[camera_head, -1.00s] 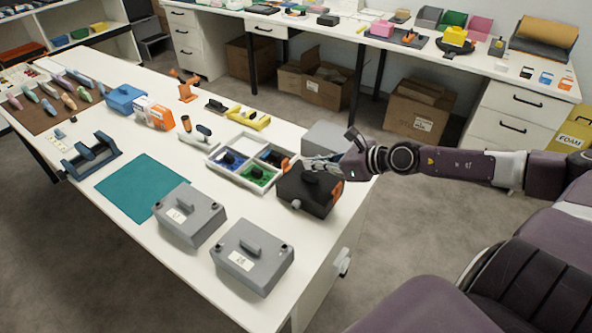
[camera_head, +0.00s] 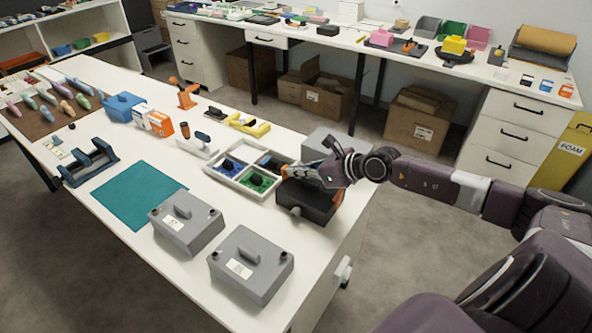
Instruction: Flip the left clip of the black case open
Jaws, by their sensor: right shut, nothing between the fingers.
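I cannot tell whether this clip is raised or flat. My right gripper (camera_head: 293,174) is shut and empty, reaching in from the right over the case's top, with its fingertips at or very near the left clip. The gripper and wrist hide most of the case's top, its handle and its right clip. My left gripper is out of view.
A tray with compartments (camera_head: 219,176) stands close left of the case. A grey box (camera_head: 325,143) is behind it. Two grey cases (camera_head: 190,234) (camera_head: 262,274) stand in front. A teal mat (camera_head: 137,193) lies bare further left.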

